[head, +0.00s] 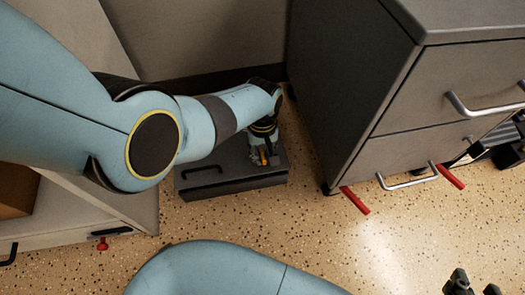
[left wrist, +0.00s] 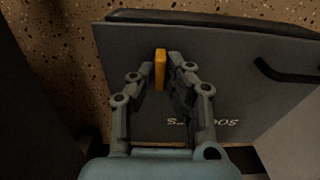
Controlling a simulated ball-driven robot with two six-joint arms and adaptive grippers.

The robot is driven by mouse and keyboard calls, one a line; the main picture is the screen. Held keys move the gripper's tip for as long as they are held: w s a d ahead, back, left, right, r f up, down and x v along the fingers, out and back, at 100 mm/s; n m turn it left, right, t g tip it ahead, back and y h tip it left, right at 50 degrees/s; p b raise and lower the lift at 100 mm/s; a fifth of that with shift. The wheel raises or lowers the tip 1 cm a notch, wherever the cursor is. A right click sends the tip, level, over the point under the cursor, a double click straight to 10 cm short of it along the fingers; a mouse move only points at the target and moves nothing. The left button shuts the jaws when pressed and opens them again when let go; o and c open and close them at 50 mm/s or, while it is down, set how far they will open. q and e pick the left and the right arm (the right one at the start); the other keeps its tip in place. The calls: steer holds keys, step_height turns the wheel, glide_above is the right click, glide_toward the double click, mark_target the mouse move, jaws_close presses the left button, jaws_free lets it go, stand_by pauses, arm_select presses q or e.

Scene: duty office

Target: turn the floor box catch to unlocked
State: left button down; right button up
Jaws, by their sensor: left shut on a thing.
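The floor box (head: 230,181) is a dark grey low box on the floor between the cabinets, with a black handle on its lid. Its catch (left wrist: 160,70) is a small orange-yellow bar on the lid in the left wrist view; a bit of orange also shows in the head view (head: 264,157). My left gripper (left wrist: 163,62) points down at the lid with its fingers shut on the catch, one on each side. It largely covers the catch in the head view (head: 262,153). My right gripper (head: 474,284) is at the bottom right edge, fingers apart and empty, partly cut off.
A grey drawer cabinet (head: 345,90) with red pieces (head: 355,200) at its foot stands close to the right of the box. A pale cabinet (head: 70,220) with a red knob (head: 102,244) is at the left. Speckled floor (head: 240,220) in front is clear.

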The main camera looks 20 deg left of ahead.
mark_target(262, 154)
arm_select(q)
steer(key=c, duration=1.4)
jaws_free()
steer(key=shift+o, duration=0.2)
step_height(262, 154, up, 12)
steer(key=shift+w, duration=0.2)
steer(key=shift+a, duration=0.1)
